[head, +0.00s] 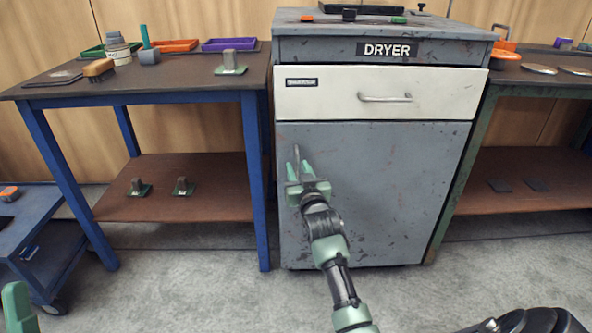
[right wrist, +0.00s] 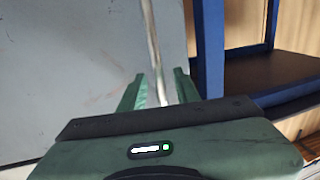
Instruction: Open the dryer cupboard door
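The grey dryer cupboard stands in the middle of the head view, with its lower door (head: 400,180) closed. A vertical bar handle (head: 296,153) is near the door's left edge; in the right wrist view the bar (right wrist: 152,40) runs down between the fingers. My right gripper (head: 299,168) is at the handle, its two green fingers (right wrist: 162,88) apart with a gap on each side of the bar. Whether the fingertips touch the door is unclear. Only a green tip of my left gripper (head: 17,305) shows at the bottom left.
A white drawer (head: 395,93) with a horizontal handle is above the door. A blue-legged table (head: 160,75) stands close on the left and a green-legged one (head: 545,78) on the right. A blue cart (head: 35,235) is at far left. The floor before the cupboard is clear.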

